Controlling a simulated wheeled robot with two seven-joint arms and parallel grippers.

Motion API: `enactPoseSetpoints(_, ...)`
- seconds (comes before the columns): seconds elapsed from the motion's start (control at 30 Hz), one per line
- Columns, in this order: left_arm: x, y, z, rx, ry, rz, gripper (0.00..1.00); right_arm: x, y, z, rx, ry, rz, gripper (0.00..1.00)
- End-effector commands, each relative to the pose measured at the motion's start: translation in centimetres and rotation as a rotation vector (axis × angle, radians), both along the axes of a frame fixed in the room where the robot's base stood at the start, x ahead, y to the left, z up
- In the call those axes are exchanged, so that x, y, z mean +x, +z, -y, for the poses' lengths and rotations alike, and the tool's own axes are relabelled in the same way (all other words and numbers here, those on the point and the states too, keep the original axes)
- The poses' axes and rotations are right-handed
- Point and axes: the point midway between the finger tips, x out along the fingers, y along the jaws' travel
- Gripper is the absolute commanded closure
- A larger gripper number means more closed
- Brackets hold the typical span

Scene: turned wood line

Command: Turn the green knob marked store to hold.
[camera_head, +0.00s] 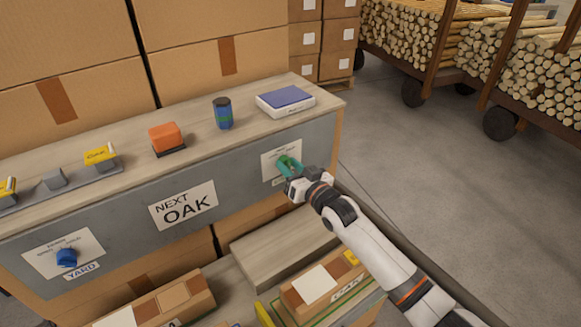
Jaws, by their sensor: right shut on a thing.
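The green knob (287,162) sits on a white label plate (268,160) at the right end of the grey front panel. My right gripper (291,171) is at the knob, its jaws shut on it. The gripper and wrist cover part of the knob and most of the plate's markings, so I cannot read the knob's setting. My right arm reaches in from the lower right. My left gripper is not in view.
A blue knob (67,257) is on the panel's left, above a YARD label. A NEXT OAK sign (183,205) is between. An orange block (166,137), a blue can (222,113) and a book (287,99) stand on top. Boxes (322,284) lie below.

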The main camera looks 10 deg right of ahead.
Motion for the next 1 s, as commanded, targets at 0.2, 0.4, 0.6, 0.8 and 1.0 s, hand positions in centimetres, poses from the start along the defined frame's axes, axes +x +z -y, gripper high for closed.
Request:
enactPoseSetpoints(0.2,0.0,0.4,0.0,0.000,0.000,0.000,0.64,0.0,0.0,0.0,0.042,0.000,-0.018,0.91)
enactPoseSetpoints(0.4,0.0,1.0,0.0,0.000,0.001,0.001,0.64,0.0,0.1,0.1,0.148,-0.001,-0.063,0.91)
enactPoseSetpoints(0.6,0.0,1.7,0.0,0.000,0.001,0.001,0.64,0.0,0.0,0.1,0.303,-0.002,-0.126,0.91)
enactPoseSetpoints(0.8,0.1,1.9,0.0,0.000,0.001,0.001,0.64,0.0,-0.1,0.1,0.460,-0.001,-0.190,0.91)
enactPoseSetpoints(1.0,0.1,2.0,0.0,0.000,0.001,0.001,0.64,0.0,-0.1,0.1,0.593,-0.001,-0.243,0.91)
